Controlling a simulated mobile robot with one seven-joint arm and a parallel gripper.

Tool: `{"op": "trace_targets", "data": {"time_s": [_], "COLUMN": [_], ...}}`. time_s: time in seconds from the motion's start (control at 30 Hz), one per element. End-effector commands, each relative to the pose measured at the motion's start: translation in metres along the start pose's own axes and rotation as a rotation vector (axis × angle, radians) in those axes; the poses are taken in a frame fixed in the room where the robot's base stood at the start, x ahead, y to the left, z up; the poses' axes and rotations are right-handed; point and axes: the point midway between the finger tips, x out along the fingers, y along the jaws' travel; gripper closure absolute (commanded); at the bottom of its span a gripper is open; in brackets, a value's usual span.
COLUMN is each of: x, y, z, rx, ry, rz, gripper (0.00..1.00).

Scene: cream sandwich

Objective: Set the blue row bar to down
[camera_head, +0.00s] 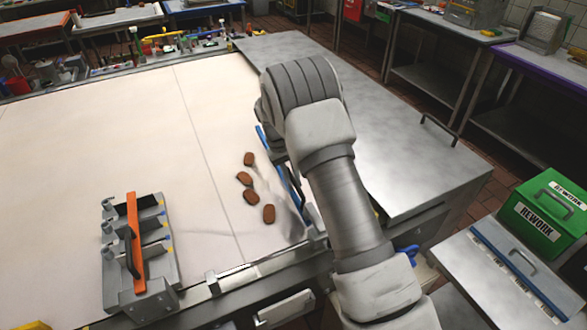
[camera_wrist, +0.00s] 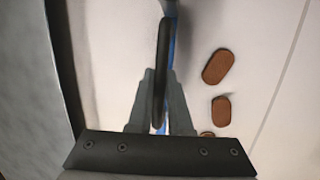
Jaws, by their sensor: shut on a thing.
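The blue row bar (camera_head: 295,182) runs along the right side of the pale work surface in the head view, partly hidden by my arm. In the wrist view, a blue strip of it (camera_wrist: 171,48) shows behind a dark upright handle (camera_wrist: 160,62). My gripper (camera_wrist: 160,88) has one finger on each side of this handle and is shut on it. In the head view my arm hides the gripper's fingers. I cannot tell from these frames whether the bar is up or down.
Several brown biscuits (camera_head: 251,197) lie in a row just left of the bar. A grey fixture (camera_head: 153,297) with an orange bar (camera_head: 134,232) stands at the front left. A bare steel counter (camera_head: 385,140) lies right of the arm. A green REWORK box (camera_head: 545,215) stands farther right.

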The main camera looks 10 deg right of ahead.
Motion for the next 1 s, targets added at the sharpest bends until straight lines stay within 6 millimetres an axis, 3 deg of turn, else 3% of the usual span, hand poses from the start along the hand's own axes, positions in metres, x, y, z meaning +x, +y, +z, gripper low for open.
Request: {"op": "trace_targets", "data": {"time_s": [0.33,0.97,1.0], "x": [0.027,0.035,0.036], "y": [-0.005,-0.007,-0.007], "z": [-0.004,-0.003,-0.003], "rx": [-0.029,-0.038,-0.038], "ry": [-0.157,-0.205,-0.206], "rz": [0.012,0.014,0.014], "gripper": [1.00,1.00,0.81]}}
